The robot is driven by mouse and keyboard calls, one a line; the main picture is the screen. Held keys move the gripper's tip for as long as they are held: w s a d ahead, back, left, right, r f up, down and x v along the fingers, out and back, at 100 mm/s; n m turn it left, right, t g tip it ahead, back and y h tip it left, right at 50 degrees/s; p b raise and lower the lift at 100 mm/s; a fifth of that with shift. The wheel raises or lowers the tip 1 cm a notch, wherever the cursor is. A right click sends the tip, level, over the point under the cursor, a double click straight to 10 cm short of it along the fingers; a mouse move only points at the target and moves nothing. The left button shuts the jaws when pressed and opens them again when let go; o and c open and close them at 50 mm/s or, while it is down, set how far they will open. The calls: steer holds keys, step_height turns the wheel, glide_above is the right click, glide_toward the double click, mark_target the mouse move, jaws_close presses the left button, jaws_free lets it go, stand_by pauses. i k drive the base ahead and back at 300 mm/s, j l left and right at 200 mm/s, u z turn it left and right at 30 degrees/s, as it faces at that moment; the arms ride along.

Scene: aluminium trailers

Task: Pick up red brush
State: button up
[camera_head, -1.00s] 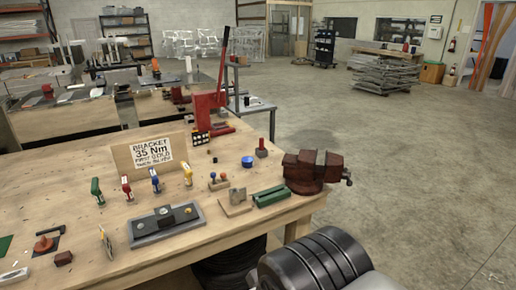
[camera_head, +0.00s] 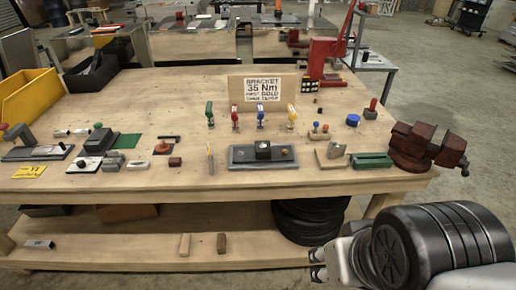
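A small upright red-handled item (camera_head: 235,117) stands on the wooden workbench (camera_head: 330,184), in a row with green, blue and yellow ones in front of the sign. It may be the red brush, but its shape is too small to be sure. A dark red block (camera_head: 175,161) and an orange-red knobbed tool (camera_head: 163,147) lie further left. My gripper (camera_head: 317,265) is low at the bottom right, in front of the bench and below its top. Its two fingertips appear apart with nothing between them. It is well away from the red items.
A grey fixture plate (camera_head: 263,157) lies near the front edge. A red vise (camera_head: 426,148) is bolted at the right corner, with a green block (camera_head: 371,160) beside it. A yellow bin (camera_head: 29,101) stands at the left. Tires (camera_head: 308,220) sit below the bench.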

mark_target(374, 101)
steer(key=i+l+u, duration=0.4)
steer(key=l, duration=0.85)
steer(key=l+u, duration=0.35)
steer(key=l, duration=0.9)
steer(key=l+u, duration=0.4)
steer(key=l, duration=0.9)
